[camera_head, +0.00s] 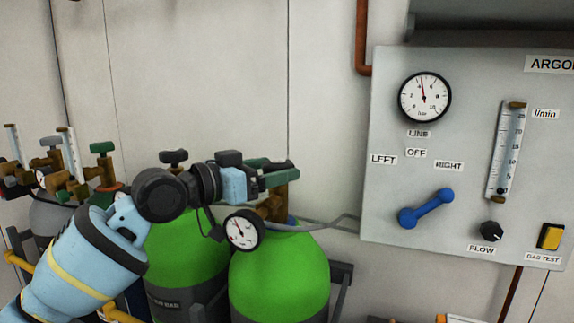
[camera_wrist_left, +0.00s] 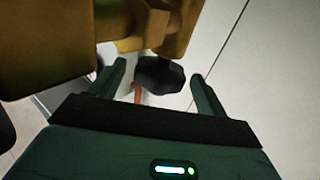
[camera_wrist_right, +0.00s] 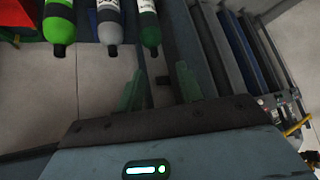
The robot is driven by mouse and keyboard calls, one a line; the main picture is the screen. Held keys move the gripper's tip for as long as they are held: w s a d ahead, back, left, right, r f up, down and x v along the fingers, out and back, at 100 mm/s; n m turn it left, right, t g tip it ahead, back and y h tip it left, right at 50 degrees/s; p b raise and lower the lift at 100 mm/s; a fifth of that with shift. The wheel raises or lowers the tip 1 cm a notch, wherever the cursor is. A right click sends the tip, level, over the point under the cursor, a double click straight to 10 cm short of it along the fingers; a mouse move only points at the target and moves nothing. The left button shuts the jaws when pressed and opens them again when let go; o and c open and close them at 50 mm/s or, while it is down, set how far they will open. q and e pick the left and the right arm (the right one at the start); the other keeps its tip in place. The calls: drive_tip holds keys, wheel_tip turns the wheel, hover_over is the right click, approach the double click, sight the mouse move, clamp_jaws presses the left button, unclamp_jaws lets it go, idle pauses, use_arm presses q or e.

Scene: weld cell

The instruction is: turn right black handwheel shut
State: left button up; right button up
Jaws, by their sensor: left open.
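The right green cylinder (camera_head: 279,275) stands under a brass valve (camera_head: 271,207) with a round gauge (camera_head: 242,230). My left gripper (camera_head: 280,173) is at the top of this valve in the head view and hides its handwheel there. In the left wrist view, a black handwheel (camera_wrist_left: 158,75) shows between the open fingers of the left gripper (camera_wrist_left: 160,86), near their tips; contact cannot be told. Another black handwheel (camera_head: 173,157) tops the left green cylinder (camera_head: 185,260). My right gripper (camera_wrist_right: 159,88) is open and empty in the right wrist view, away from the valves.
A grey panel (camera_head: 390,215) at right carries a gauge, a flow tube and a blue lever (camera_head: 426,208) slanting up toward the RIGHT label. Valves with a green handwheel (camera_head: 102,148) stand at far left. Small cylinders (camera_wrist_right: 108,25) show in the right wrist view.

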sight(287, 166)
use_arm(q)
drive_tip(key=x, duration=0.3)
drive_tip(key=shift+w, duration=0.1)
drive_tip(key=shift+w+d, duration=0.2)
drive_tip(key=shift+d, duration=0.2)
use_arm(e)
drive_tip(key=shift+w+d+r, duration=0.2)
drive_tip(key=shift+w+r, duration=0.05)
drive_tip(key=shift+w, duration=0.2)
